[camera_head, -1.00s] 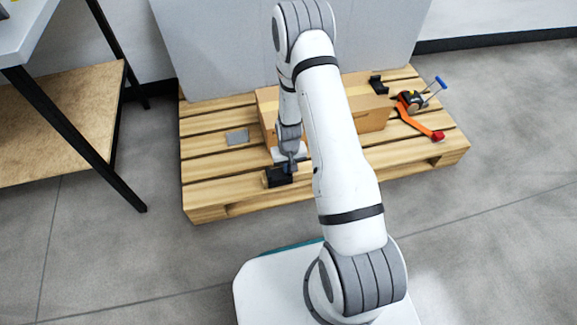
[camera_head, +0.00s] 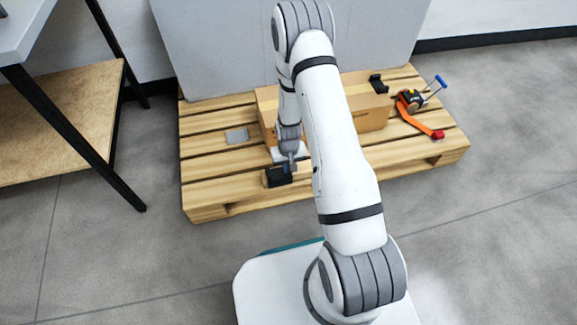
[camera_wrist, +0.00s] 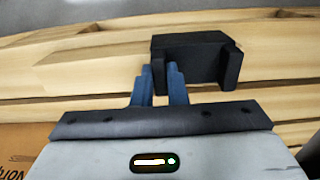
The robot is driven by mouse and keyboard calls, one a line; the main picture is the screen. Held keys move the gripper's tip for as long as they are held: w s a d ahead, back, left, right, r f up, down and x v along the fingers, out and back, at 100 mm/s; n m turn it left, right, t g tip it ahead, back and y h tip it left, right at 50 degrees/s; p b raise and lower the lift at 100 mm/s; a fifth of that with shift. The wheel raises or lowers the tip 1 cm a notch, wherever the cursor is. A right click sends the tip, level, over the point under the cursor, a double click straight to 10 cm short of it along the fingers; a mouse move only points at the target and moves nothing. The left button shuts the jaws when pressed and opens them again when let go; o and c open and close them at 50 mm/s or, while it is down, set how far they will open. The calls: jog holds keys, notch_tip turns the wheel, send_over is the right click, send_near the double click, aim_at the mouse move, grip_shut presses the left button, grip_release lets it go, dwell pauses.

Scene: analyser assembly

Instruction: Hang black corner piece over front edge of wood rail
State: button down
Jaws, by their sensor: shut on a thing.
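A black corner piece (camera_head: 279,177) is at the front left of the pallet, at its front wooden slat, the wood rail (camera_head: 235,198). The wrist view shows the corner piece (camera_wrist: 200,58) as a dark block with short walls on its near side, over pale wood slats (camera_wrist: 90,84). My gripper (camera_wrist: 159,68) has blue fingers, shut on the left wall of the corner piece. In the head view my gripper (camera_head: 290,164) is just above and behind the piece. Whether the piece touches the rail or sits just above it, I cannot tell.
A cardboard box (camera_head: 370,112) stands on the pallet behind my gripper, with another black corner piece (camera_head: 378,84) on top. A grey plate (camera_head: 237,136) lies to the left. An orange strap (camera_head: 413,121) and a tool with a blue handle (camera_head: 434,87) lie at the right.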

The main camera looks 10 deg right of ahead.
jog(key=c, duration=1.4)
grip_release()
jog(key=shift+o, duration=0.2)
jog(key=shift+r+p, duration=2.4)
jog(key=shift+r, duration=1.15)
